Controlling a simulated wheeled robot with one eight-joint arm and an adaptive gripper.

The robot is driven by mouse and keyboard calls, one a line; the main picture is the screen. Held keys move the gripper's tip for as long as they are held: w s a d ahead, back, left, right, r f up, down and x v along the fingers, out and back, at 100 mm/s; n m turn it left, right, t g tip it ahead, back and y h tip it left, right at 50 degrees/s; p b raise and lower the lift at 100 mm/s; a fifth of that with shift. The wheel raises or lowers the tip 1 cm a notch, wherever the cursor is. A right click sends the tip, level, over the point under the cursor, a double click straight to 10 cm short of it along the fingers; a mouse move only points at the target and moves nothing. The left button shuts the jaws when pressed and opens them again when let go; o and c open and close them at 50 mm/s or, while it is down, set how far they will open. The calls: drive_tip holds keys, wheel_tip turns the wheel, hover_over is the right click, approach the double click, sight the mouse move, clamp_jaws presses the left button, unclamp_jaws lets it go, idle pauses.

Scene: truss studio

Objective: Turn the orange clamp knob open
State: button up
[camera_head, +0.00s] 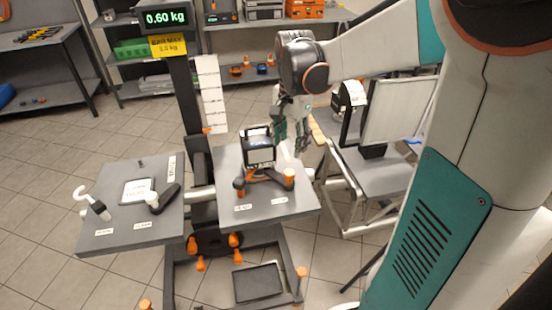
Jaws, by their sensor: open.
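Several orange knobs show on the black two-plate stand, and I cannot tell which one is the clamp knob. One orange knob (289,176) stands on the right plate (292,203), and another orange knob (239,188) is at its left. Lower orange knobs (234,241) hang around the black hub under the plates. A small orange piece (206,130) sits on the upright column. My gripper (293,148) is open and points down above the back right of the right plate. It is apart from the knobs, beside a black device (259,147) with a handle.
The left plate (110,235) holds a white hook, a pad and a dark-handled tool. A display (166,18) reads 0.60 kg above a yellow sign. Floor is free at lower left.

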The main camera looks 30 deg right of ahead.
sight(289, 172)
wheel_tip(289, 172, down, 11)
drive_tip(key=b, duration=0.3)
clamp_jaws()
